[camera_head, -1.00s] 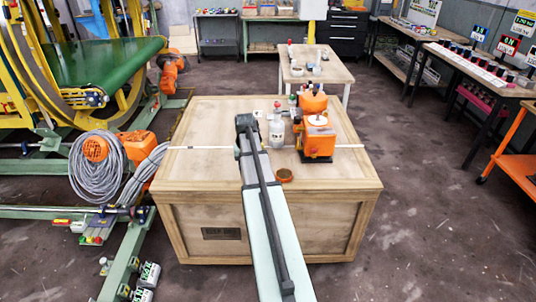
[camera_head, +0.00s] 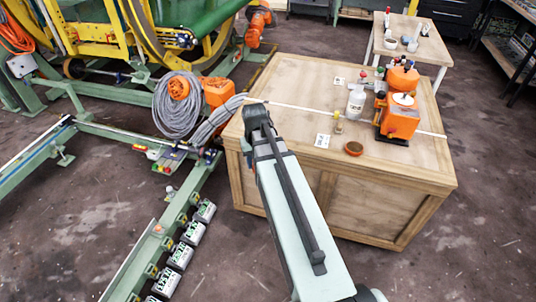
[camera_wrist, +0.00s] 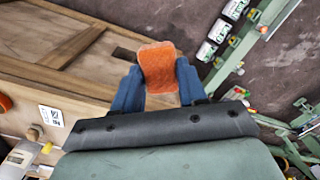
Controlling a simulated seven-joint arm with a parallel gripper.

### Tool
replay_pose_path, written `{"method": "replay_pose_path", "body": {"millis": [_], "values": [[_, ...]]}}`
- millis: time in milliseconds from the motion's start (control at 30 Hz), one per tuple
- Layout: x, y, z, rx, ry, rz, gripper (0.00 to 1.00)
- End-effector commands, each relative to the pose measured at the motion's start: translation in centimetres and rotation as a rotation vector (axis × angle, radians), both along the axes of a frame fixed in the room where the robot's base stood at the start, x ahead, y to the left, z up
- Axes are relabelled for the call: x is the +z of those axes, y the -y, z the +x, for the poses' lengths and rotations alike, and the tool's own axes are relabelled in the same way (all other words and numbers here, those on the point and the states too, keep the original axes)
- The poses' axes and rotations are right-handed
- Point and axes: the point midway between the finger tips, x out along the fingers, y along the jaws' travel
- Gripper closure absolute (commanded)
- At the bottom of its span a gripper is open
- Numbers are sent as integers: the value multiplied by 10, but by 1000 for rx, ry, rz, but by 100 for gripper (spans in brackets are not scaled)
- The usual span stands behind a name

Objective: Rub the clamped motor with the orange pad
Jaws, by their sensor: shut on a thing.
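The orange pad (camera_wrist: 158,68) is between the two blue fingers of my gripper (camera_wrist: 158,88) in the wrist view. The fingers are shut on its sides, and the pad is clear of the wooden crate below. I cannot tell for sure which thing is the clamped motor. An orange motor-like unit (camera_head: 218,92) stands by a grey cable coil on the green frame. Another orange unit (camera_head: 400,122) stands on the crate; no clamp is clear on either.
The cable coil (camera_head: 178,108) and green frame (camera_head: 110,135) lie to the left, with several labelled boxes (camera_head: 181,256) along a rail. Floor is free between rail and crate.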

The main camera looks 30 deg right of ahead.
Motion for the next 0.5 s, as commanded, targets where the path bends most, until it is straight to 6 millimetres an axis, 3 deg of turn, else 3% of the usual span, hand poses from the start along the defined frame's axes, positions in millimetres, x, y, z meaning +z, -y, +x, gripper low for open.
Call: {"method": "replay_pose_path", "body": {"millis": [300,500], "values": [[1,-33,-8,55,-3,0,83],[8,-12,-3,19,-5,1,83]]}}
